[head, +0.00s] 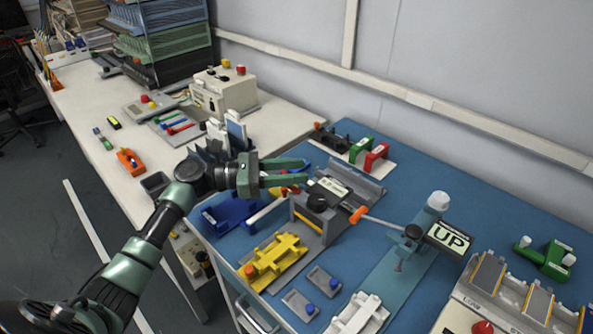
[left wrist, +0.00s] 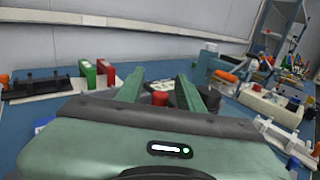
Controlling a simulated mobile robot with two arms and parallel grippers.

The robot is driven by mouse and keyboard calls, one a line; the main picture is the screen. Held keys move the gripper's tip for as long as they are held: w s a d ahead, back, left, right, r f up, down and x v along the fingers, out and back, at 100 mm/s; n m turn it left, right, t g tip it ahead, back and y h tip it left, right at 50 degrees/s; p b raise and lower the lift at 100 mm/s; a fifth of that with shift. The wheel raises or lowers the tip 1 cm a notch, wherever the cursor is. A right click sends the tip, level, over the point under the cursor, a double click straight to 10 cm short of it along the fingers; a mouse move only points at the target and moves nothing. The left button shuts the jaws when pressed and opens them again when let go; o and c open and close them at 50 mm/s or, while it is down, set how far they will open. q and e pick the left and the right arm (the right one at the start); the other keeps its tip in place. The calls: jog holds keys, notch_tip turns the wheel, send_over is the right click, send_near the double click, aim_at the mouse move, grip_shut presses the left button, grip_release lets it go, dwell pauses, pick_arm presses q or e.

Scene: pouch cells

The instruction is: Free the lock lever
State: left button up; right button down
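A grey rod with an orange grip (head: 357,214) reaches left from a black hub (head: 413,232) beside a sign reading UP (head: 447,238); I cannot tell for sure that this is the lock lever. The grip end lies near a grey fixture (head: 330,222) with a black knob (head: 317,203). My left gripper (head: 303,171) is above the far left part of the fixture, fingers apart and apparently empty. In the left wrist view, its two green fingers (left wrist: 163,82) are spread, with a red knob (left wrist: 160,98) visible between them. My right gripper is not in view.
A blue block (head: 232,212) and a yellow jig (head: 275,258) stand on the blue table's left side. Red (head: 376,156) and green (head: 360,149) blocks stand at the back. A white-knobbed post (head: 438,200) rises by the sign. A cell rack (head: 515,290) is at lower right.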

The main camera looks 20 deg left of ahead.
pick_arm(q)
jog(key=b+v, duration=0.1)
jog(key=v, duration=0.6)
jog(key=shift+s, duration=0.1)
